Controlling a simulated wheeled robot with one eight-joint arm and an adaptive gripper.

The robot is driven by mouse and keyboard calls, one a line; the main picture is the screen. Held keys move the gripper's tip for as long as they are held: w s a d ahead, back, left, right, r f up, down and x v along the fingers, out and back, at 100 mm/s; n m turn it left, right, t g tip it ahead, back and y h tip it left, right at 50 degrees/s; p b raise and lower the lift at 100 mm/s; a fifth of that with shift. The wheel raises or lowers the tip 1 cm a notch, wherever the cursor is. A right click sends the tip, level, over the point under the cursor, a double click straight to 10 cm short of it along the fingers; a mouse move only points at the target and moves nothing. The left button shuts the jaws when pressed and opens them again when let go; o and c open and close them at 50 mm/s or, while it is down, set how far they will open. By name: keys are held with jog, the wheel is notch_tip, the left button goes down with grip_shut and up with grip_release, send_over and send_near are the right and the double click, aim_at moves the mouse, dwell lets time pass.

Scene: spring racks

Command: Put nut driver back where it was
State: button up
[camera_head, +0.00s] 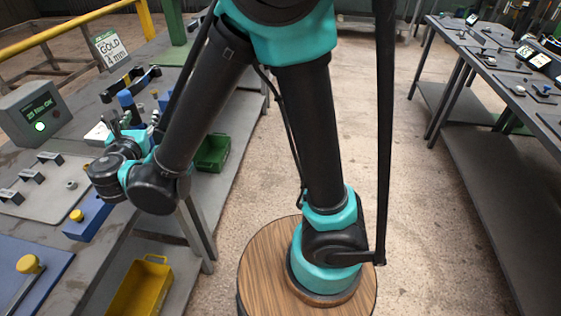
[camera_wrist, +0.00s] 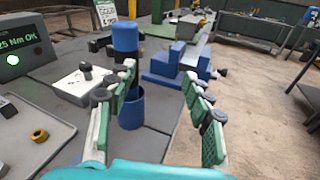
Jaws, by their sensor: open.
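An upright blue handle with black bands, which looks like the nut driver (camera_wrist: 125,38), stands on the grey bench in the wrist view. A blue cup (camera_wrist: 132,110) shows just below it; I cannot tell whether the handle stands in the cup or behind it. In the head view the blue handle (camera_head: 125,98) shows just beyond my gripper. My gripper (camera_wrist: 160,72) is open, with its green-padded fingers spread wide and nothing held between them. The handle and cup appear nearer the left finger.
A grey box (camera_head: 39,112) with a lit green button stands at the left. A sign (camera_head: 109,48) reads GOLD 4 mm. Blue blocks (camera_wrist: 176,68) lie beyond the cup. A green bin (camera_head: 213,153) and a yellow bin (camera_head: 140,289) sit below. The aisle floor is clear.

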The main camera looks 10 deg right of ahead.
jog(key=w+d+f+m+g+h, duration=0.1)
jog(key=d+f+m+g, duration=0.3)
jog(key=d, duration=0.5)
jog(key=w+d+f+m+g+h, duration=0.1)
jog(key=w+d+f+m+h, duration=0.15)
jog(key=d+m, duration=0.55)
jog(key=d+f+m+g+h, duration=0.1)
jog(key=d+f+m+g, duration=0.25)
jog(key=d, duration=0.75)
jog(key=s+d+f+m+g+y, duration=0.2)
jog(key=s+d+f+m, duration=0.2)
jog(key=m, duration=0.5)
jog(key=s+d+f+m+g+y, duration=0.2)
jog(key=s+d+f+m, duration=0.3)
jog(key=s+d+m, duration=0.3)
jog(key=shift+s+d+m+y, duration=0.2)
jog(key=shift+s+m+y, duration=0.15)
jog(key=shift+s+m, duration=0.45)
jog(key=shift+w, duration=0.15)
